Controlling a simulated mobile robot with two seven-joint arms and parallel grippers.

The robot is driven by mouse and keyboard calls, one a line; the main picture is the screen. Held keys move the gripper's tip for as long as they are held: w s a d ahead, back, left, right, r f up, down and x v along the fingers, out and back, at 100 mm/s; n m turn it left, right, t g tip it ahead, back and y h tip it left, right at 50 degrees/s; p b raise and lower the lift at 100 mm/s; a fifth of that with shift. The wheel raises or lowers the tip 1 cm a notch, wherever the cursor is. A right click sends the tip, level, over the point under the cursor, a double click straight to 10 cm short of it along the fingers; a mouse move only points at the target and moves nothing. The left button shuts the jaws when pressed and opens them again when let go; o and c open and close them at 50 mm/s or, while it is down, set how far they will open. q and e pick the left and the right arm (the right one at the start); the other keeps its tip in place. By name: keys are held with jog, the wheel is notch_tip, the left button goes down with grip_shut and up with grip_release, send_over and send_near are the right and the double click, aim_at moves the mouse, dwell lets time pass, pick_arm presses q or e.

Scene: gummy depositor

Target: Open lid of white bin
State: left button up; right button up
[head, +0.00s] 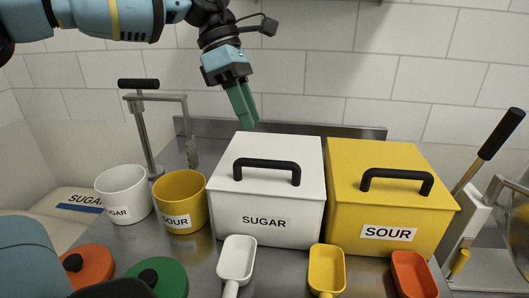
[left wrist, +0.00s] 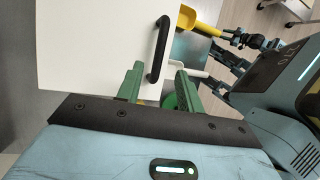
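The white bin (head: 268,215), labelled SUGAR, stands on the metal counter with its lid (head: 290,150) closed. A black bar handle (head: 267,165) sits on top of the lid. My left gripper (head: 245,108), with green fingers, hangs above the back left edge of the lid, apart from the handle. In the left wrist view the black handle (left wrist: 158,48) shows beyond the fingertips, and the left fingers (left wrist: 156,82) are spread with nothing between them. My right gripper cannot be made out clearly in either view.
A yellow SOUR bin (head: 385,205) stands close against the white bin's right side. White (head: 124,195) and yellow (head: 180,202) buckets stand to its left. White (head: 237,260), yellow (head: 327,270) and red (head: 412,275) scoops lie in front. A tiled wall (head: 330,60) is behind.

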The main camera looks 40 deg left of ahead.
pick_arm(q)
jog(key=shift+x, duration=3.8)
grip_shut()
